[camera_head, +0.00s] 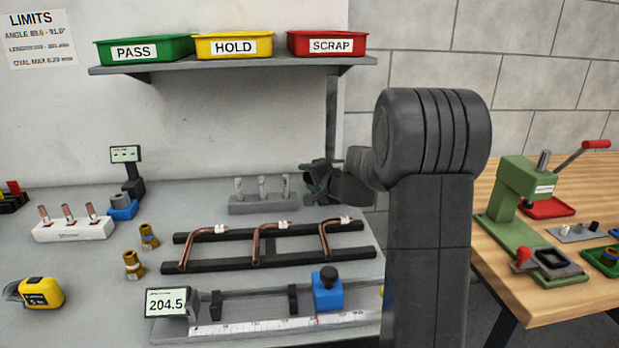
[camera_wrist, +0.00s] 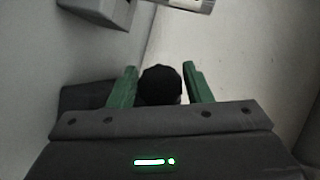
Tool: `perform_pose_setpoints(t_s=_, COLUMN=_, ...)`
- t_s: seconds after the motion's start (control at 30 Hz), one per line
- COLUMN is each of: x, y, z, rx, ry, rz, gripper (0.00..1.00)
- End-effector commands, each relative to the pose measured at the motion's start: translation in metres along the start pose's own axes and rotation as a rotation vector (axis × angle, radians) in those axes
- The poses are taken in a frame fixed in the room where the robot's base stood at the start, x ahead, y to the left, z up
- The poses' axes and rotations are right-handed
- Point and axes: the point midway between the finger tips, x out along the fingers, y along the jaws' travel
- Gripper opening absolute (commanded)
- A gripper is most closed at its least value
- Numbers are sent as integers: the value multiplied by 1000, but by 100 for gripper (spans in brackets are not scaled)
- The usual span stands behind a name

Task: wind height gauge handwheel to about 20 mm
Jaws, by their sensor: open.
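In the wrist view, a round black knob (camera_wrist: 160,82) sits between the two green fingers of my gripper (camera_wrist: 160,80). The fingers stand apart with a gap on each side of the knob, so they straddle it without visible grip. I cannot tell for sure that this knob is the height gauge's handwheel. In the head view, my gripper (camera_head: 318,178) is at the back right of the grey bench, small and partly hidden by my arm. No height gauge is clearly seen there, and no height reading is legible.
A rack (camera_head: 278,252) with bent copper tubes lies in front of my gripper. A grey block with pins (camera_head: 263,207) stands just left of it. A length gauge display (camera_head: 167,302) reads 204.5. A shelf (camera_head: 230,64) with three bins hangs above. A green press (camera_head: 520,195) stands right.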

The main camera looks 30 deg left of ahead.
Motion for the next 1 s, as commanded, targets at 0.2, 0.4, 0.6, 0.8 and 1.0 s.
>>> perform_pose_setpoints(t_s=0.2, x=0, y=0, z=0, rx=0, ry=0, rz=0, gripper=21)
perform_pose_setpoints(t_s=0.4, x=0, y=1, z=1, rx=-15, ry=0, rz=10, gripper=15)
perform_pose_setpoints(t_s=0.6, x=0, y=2, z=1, rx=-93, ry=9, rz=54, gripper=15)
perform_pose_setpoints(t_s=0.8, x=0, y=2, z=0, rx=-115, ry=14, rz=67, gripper=15)
perform_pose_setpoints(t_s=1.0, x=0, y=3, z=0, rx=-115, ry=13, rz=68, gripper=43)
